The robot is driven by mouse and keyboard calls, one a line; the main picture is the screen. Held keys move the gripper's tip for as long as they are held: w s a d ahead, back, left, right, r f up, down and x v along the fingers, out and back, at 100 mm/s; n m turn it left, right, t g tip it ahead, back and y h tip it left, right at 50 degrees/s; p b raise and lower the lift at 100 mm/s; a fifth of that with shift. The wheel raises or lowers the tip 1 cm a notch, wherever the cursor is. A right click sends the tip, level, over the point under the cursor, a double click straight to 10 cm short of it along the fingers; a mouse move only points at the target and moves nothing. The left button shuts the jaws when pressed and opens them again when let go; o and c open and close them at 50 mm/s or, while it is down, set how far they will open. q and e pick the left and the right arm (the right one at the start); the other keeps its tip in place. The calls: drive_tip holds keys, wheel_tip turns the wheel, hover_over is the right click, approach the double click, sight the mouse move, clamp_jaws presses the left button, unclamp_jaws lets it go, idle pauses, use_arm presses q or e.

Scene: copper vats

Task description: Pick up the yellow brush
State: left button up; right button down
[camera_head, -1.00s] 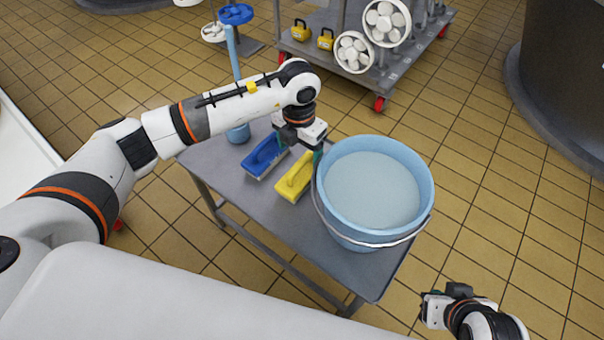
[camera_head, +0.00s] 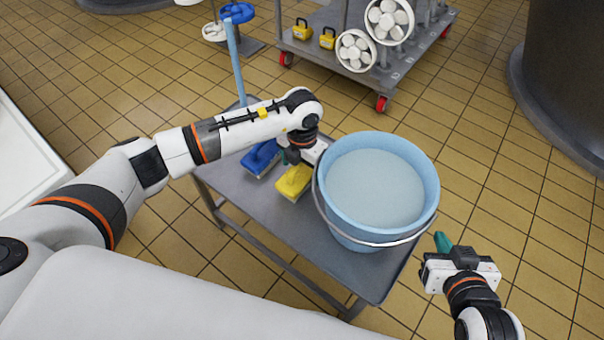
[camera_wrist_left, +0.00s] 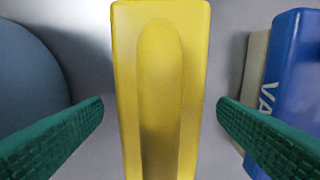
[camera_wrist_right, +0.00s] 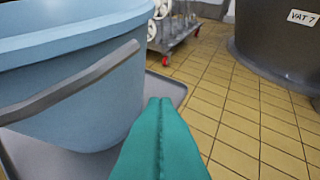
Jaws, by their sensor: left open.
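The yellow brush (camera_head: 293,183) lies on the grey table (camera_head: 262,213) between a blue brush (camera_head: 261,158) and a blue bucket. In the left wrist view the yellow brush (camera_wrist_left: 160,80) runs lengthwise up the middle. My left gripper (camera_head: 298,158) is over the brush, partly hidden by its own wrist. In the left wrist view its green fingers (camera_wrist_left: 160,108) are open, one on each side of the brush, with gaps to it. My right gripper (camera_head: 443,243) is off the table's right side. Its green fingers (camera_wrist_right: 160,125) are together and hold nothing visible.
The blue bucket (camera_head: 350,232) of pale liquid, with a handle, stands close right of the yellow brush. A blue pole (camera_head: 236,65) rises behind the table. A cart (camera_head: 350,76) with red wheels and dark vats (camera_head: 565,90) stand farther back.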

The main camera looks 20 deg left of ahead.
use_arm(q)
drive_tip(key=shift+c, duration=0.5)
